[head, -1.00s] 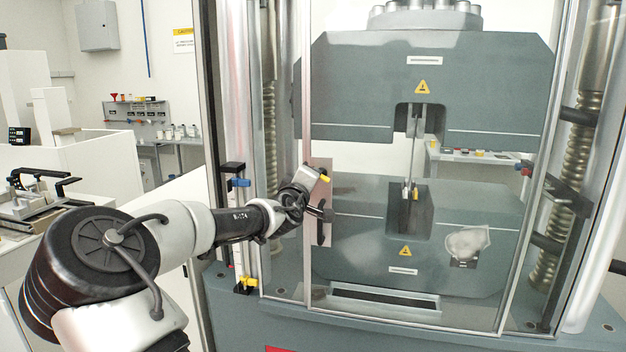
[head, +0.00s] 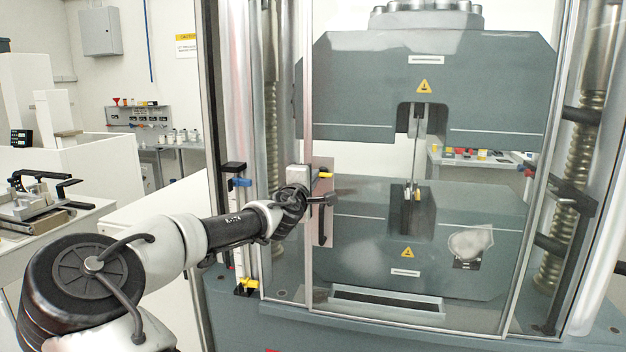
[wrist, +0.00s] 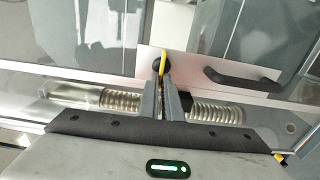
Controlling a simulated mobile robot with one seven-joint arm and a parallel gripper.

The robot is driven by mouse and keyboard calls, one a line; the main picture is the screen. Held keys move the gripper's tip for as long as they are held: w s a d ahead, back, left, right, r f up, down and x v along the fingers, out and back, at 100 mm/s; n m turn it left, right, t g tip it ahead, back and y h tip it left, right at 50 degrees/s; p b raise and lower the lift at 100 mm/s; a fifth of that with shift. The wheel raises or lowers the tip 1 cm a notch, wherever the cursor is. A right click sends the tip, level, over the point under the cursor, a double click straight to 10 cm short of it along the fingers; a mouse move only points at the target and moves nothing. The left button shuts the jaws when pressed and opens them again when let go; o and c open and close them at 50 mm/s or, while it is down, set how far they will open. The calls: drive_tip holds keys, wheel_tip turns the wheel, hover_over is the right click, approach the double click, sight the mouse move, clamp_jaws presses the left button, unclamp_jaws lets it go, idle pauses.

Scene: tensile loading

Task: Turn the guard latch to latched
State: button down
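The guard latch is a small yellow lever (head: 326,175) on a black round pivot (wrist: 160,66), set on a pinkish plate (head: 322,232) at the clear guard door's left edge.
A black door handle (wrist: 242,80) stands out on the same plate, close to the latch. The clear guard (head: 380,160) covers the grey testing machine. Left of the door are a frame post and a ribbed screw column (head: 271,130). A bench with a clamp fixture (head: 40,205) is at far left.

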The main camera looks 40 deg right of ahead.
drive_tip(key=c, duration=2)
unclamp_jaws()
drive_tip(key=shift+a, duration=0.15)
drive_tip(key=v, duration=1.7)
drive_tip(key=shift+s+a+b, duration=0.1)
drive_tip(key=shift+b, duration=0.3)
